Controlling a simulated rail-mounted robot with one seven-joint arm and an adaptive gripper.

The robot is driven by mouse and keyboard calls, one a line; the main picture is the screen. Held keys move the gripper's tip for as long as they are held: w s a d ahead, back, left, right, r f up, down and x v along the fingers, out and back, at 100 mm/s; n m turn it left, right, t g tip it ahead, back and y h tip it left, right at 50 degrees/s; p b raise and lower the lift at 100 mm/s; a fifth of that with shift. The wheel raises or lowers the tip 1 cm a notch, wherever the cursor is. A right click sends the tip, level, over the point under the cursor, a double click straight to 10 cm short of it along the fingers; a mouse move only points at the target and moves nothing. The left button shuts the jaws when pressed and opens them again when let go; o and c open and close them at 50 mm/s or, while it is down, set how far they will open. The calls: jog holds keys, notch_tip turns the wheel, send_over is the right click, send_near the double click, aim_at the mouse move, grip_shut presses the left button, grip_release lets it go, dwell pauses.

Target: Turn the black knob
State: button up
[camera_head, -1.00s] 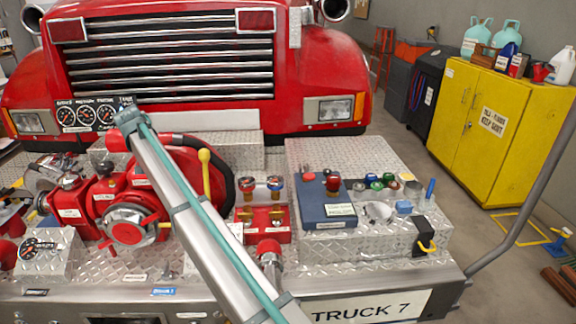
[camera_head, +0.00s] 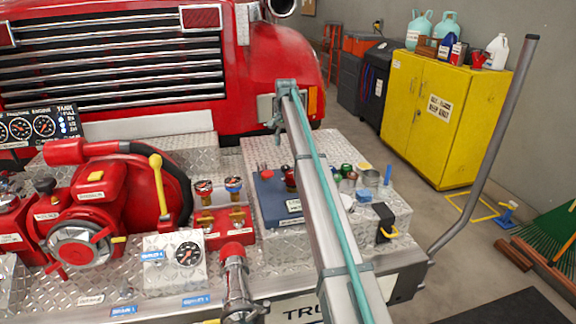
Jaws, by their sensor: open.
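A round black knob (camera_head: 46,186) stands on the red pump (camera_head: 100,205) at the left. Another dark part is a black box (camera_head: 383,222) with a yellow lever, at the right end of the bumper deck. I cannot tell for sure which of these is the black knob meant. My grey arm with a teal hose rises from the bottom right. At its far end, my gripper (camera_head: 278,137) shows small and unclear in front of the truck's headlight, open and apart from both dark parts. The arm hides part of the blue box (camera_head: 275,204).
Several small coloured caps sit right of the arm. A grey rail (camera_head: 490,140) rises at the right, before a yellow cabinet (camera_head: 440,125).

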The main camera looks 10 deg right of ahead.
aim_at(286, 166)
notch_tip(286, 166, down, 10)
jog(key=p, duration=0.2)
jog(key=shift+a+p, duration=0.1)
jog(key=shift+p, duration=0.2)
jog(key=c, duration=1.1)
